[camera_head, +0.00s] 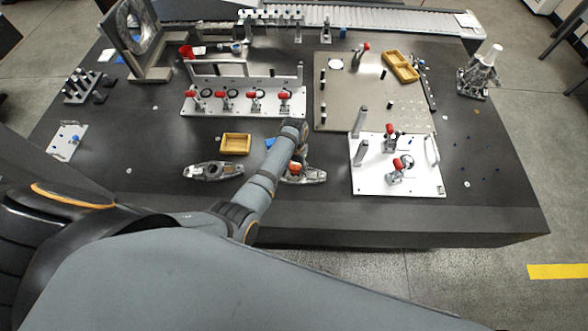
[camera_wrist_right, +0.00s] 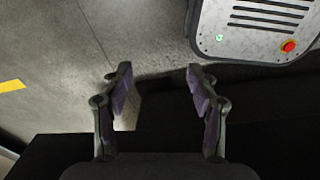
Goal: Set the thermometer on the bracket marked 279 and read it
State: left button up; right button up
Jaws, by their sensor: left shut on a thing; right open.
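My left gripper (camera_head: 299,158) reaches over the table's front middle in the head view, pointing down. It is shut on a small red thing (camera_head: 295,170), just above or at a grey metal casting (camera_head: 314,176). Whether this red thing is the thermometer I cannot tell; the gripper hides most of it. No number 279 is readable on any bracket. Upright grey brackets stand on the white plate (camera_head: 375,185) at the right. My right gripper (camera_wrist_right: 160,80) is open and empty in the right wrist view, above the floor and away from the table things.
A white fixture (camera_head: 240,107) with several red-tipped clamps stands behind the left gripper. A yellow tray (camera_head: 236,144) and another casting (camera_head: 212,171) lie left of it. A beige plate (camera_head: 345,95) lies behind the white plate. The table's right front (camera_head: 485,210) is mostly clear.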

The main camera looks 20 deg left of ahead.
aim_at(294, 171)
pick_arm(q)
jog(key=f, duration=0.1)
jog(key=f+b, duration=0.2)
jog(key=f, duration=0.1)
jog(key=shift+w+a, duration=0.1)
jog(key=shift+w, duration=0.15)
jog(key=shift+a+r, duration=0.1)
jog(key=shift+r, duration=0.2)
jog(key=shift+c, duration=0.5)
jog(key=shift+s, duration=0.1)
jog(key=o, duration=0.9)
jog(key=shift+f, duration=0.1)
jog(key=shift+c, duration=0.2)
jog(key=o, duration=0.4)
pick_arm(e)
jog(key=w+f, duration=0.1)
jog(key=f, duration=0.2)
jog(key=shift+w, duration=0.35)
